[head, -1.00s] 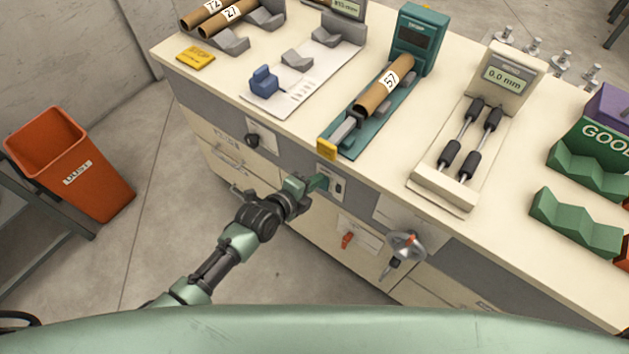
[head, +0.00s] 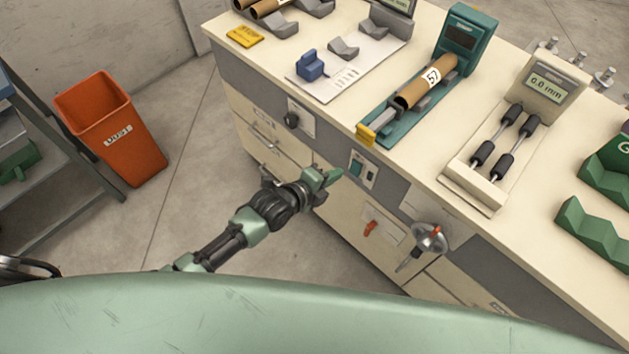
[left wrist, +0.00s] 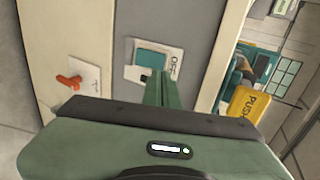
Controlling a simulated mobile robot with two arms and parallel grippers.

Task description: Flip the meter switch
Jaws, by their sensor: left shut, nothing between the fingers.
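The rocker switch (head: 357,167), teal on a pale plate, is set in the grey front band of the bench, below the teal roll stand. In the left wrist view the switch (left wrist: 153,57) shows its teal rocker beside a printed OFF label. I cannot tell which side of the rocker is pressed. The meter (head: 553,88) on the bench top reads 0.0 mm. My left gripper (head: 334,175) is shut and empty, just left of the switch plate and apart from it in the head view. Its green fingers (left wrist: 161,88) point toward the switch in the left wrist view. My right gripper is out of view.
A black knob (head: 291,119) is left of the switch on the bench front. A red lever (head: 371,228) and a metal crank (head: 430,240) are lower right. A yellow PUSH block (left wrist: 248,105) juts at the bench edge. An orange bin (head: 112,127) stands on the floor left.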

